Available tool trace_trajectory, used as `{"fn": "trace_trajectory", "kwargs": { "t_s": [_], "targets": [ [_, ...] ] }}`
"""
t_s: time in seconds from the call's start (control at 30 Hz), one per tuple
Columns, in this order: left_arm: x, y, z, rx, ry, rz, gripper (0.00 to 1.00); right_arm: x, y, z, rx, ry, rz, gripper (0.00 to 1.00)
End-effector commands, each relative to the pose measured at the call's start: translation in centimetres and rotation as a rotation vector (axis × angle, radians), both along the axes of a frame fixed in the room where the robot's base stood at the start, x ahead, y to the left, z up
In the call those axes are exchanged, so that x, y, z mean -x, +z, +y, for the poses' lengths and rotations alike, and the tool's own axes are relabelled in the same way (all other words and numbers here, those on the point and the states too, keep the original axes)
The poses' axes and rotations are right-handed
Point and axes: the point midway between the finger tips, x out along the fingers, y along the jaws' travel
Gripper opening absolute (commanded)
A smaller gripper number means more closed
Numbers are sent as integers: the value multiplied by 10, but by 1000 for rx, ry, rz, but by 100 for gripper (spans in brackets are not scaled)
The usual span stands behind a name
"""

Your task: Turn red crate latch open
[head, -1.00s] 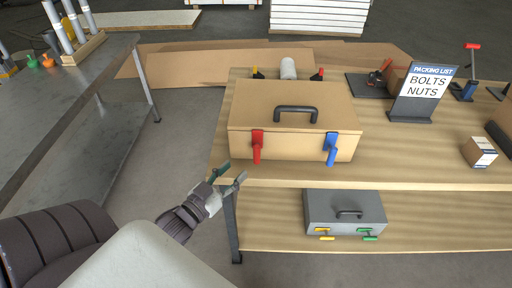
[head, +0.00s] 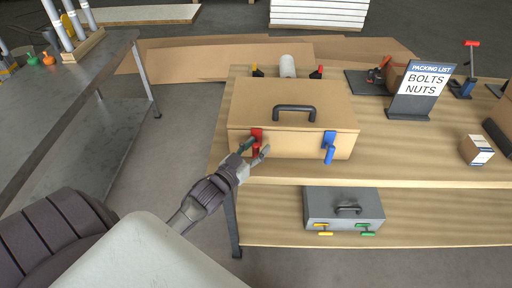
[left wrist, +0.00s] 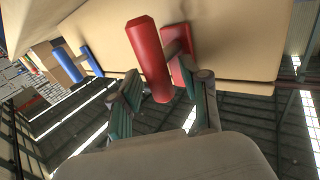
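The tan crate (head: 290,100) with a dark top handle stands on the wooden table. Its red latch (head: 256,136) is on the left of the front face and its blue latch (head: 329,147) on the right. My left gripper (head: 259,149) is at the red latch. In the left wrist view the red latch handle (left wrist: 150,60) hangs between the two green-padded fingers (left wrist: 160,100), which are apart. I see no clear contact on both sides. The blue latch (left wrist: 91,61) also shows in the left wrist view. My right gripper is not in view.
A grey toolbox (head: 344,208) with yellow and green latches sits on the lower shelf. A packing list sign (head: 420,90) and a small box (head: 477,150) stand on the table to the right. A metal bench (head: 70,100) is at the left.

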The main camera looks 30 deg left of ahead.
Motion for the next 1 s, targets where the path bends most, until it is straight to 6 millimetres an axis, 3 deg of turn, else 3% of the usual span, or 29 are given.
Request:
{"fn": "trace_trajectory", "kwargs": {
  "t_s": [0.03, 0.23, 0.67, 1.0],
  "targets": [
    [0, 0, 0, 0, 0, 0, 34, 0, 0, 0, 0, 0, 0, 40],
    [0, 0, 0, 0, 0, 0, 1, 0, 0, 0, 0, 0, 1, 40],
    [1, -2, 1, 48, 1, -29, 0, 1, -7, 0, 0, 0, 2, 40],
    [3, -6, 5, 256, 1, -158, 0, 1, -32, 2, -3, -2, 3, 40]
  ]
}}
